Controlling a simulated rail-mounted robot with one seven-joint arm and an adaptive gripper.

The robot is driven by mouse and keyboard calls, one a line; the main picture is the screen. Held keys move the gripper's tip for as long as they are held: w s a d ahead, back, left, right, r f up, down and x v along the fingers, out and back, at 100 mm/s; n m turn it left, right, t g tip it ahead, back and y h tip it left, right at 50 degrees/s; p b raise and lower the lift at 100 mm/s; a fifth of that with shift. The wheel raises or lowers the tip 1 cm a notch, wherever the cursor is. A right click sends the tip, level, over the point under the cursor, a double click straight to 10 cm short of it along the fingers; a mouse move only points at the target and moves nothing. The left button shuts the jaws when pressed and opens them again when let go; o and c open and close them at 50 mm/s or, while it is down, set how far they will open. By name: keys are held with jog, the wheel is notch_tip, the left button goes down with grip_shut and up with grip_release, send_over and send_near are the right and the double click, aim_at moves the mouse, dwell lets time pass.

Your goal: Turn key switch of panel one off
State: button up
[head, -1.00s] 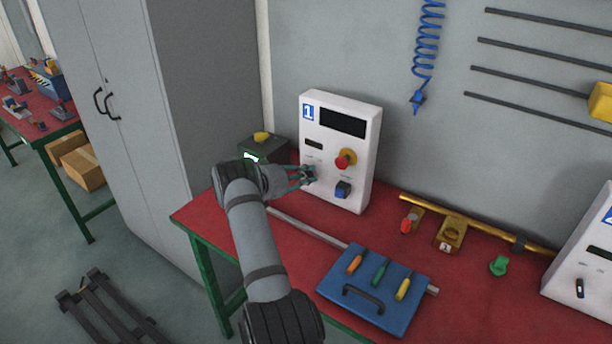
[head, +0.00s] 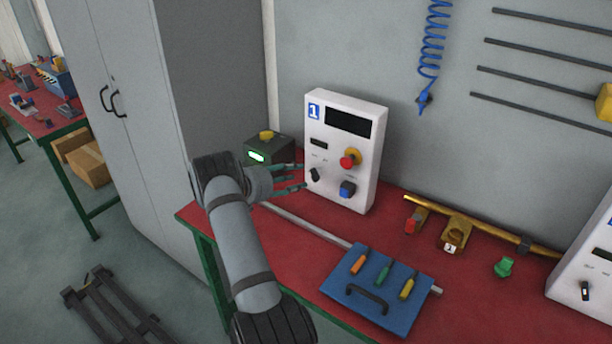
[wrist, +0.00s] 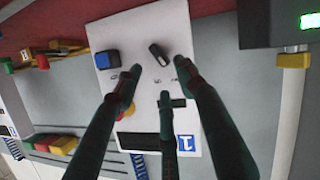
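Panel one (head: 368,125) is a white upright box with a blue "1" label and a dark display, standing on the red bench. Its key switch (head: 315,174) is a small black knob at the panel's lower left. In the wrist view the switch (wrist: 158,54) shows uncovered, its grip lying diagonally, just beyond my fingertips. My gripper (head: 300,177) is left of the switch in the head view, fingers spread and pointing at the panel. In the wrist view my gripper (wrist: 159,68) is open and empty. The small labels by the switch are too blurred to read.
A red button on a yellow base (head: 349,160) and a blue knob (head: 347,189) sit right of the switch. A dark box with a green light (head: 257,156) stands left of the panel. A blue tool board (head: 380,312) lies in front.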

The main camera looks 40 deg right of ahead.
aim_at(311, 174)
jog(key=shift+v, duration=2.35)
jog(key=shift+d, duration=0.1)
jog(key=x, duration=1.2)
jog(key=shift+f, duration=0.1)
